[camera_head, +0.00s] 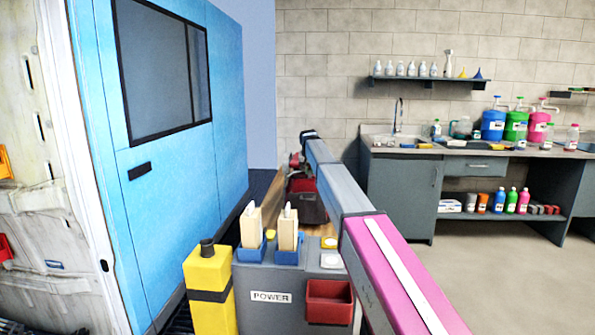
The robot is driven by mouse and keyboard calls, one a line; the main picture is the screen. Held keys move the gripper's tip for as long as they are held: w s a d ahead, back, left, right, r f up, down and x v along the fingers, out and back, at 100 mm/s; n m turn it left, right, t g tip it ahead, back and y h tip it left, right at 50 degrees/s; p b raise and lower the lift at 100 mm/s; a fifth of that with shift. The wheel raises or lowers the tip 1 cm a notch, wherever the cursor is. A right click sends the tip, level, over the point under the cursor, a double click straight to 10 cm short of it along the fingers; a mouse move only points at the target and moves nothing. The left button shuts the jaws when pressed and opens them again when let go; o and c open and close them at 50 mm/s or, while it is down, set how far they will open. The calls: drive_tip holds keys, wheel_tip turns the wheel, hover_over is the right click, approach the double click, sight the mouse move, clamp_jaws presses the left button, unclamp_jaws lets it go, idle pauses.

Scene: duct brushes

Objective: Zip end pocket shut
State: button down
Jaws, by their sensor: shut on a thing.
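A dark bag with a red front (306,203) stands on a wooden surface near the middle of the view, behind the grey caddy. My arm reaches away from the lower right and ends above the bag. My gripper (296,168) is at the bag's far upper left, small and partly hidden by my arm. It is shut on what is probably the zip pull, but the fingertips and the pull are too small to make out. The end pocket and the line of its zip cannot be made out from here.
A blue van door (180,185) stands at left. A grey sink counter (402,195) is at right, with clear floor before it.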

drive_tip(key=d, duration=0.7)
drive_tip(key=shift+s+d, duration=0.3)
drive_tip(key=shift+d, duration=0.1)
drive_tip(key=c, duration=1.1)
unclamp_jaws()
drive_tip(key=shift+o, duration=0.2)
drive_tip(key=v, duration=1)
drive_tip(key=shift+r, duration=0.4)
drive_tip(key=shift+s, duration=0.1)
